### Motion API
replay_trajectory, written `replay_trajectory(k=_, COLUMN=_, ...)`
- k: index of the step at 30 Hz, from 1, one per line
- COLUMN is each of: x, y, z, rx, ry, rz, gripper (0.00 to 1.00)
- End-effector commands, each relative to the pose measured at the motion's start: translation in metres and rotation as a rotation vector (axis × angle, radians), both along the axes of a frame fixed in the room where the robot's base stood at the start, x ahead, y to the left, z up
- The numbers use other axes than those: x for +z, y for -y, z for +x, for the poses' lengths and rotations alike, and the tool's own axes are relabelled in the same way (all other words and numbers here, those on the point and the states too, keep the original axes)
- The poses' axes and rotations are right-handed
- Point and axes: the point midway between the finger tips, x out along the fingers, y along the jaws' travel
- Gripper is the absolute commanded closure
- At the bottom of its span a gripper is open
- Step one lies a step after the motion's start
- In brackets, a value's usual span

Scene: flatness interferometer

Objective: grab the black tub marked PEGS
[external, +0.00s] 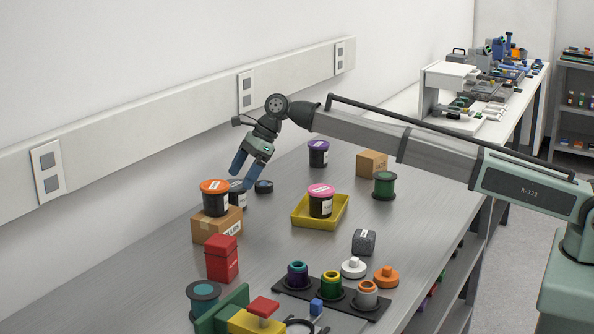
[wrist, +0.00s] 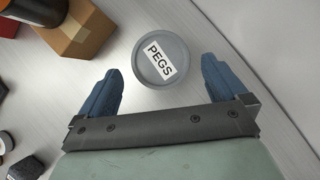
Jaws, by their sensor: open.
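The black tub marked PEGS (wrist: 150,72) has a grey lid with a white label, seen from above in the wrist view. It stands upright on the bench. In the external view the black tub (external: 238,196) is partly hidden behind the orange-lidded tub and my fingers. My gripper (external: 243,173) is open and points down over it, with its blue fingers either side of the lid in the wrist view. The fingers show gaps to the lid there and hold nothing.
A cardboard box (external: 215,226) bearing an orange-lidded tub (external: 214,199) stands close by. A yellow tray (external: 334,217) holds a pink-lidded tub (external: 320,203). A red canister (external: 222,260) stands nearer the front. The wall runs along the bench's back.

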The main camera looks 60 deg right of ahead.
Motion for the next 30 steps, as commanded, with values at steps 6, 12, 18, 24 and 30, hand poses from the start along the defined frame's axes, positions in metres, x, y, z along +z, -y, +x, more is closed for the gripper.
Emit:
replay_trajectory(k=6, x=-0.023, y=-0.013, z=0.01, rx=0.0, ry=-0.002, rz=0.0, gripper=0.01)
replay_trajectory(k=12, x=-0.037, y=-0.021, z=0.015, rx=-0.001, ry=0.0, rz=0.0, gripper=0.01)
replay_trajectory(k=18, x=-0.038, y=-0.021, z=0.015, rx=-0.001, ry=0.001, rz=0.0, gripper=0.01)
replay_trajectory(k=24, x=-0.037, y=-0.021, z=0.015, rx=0.0, ry=0.0, rz=0.0, gripper=0.2)
replay_trajectory(k=30, x=-0.037, y=-0.021, z=0.015, rx=0.0, ry=0.0, rz=0.0, gripper=0.39)
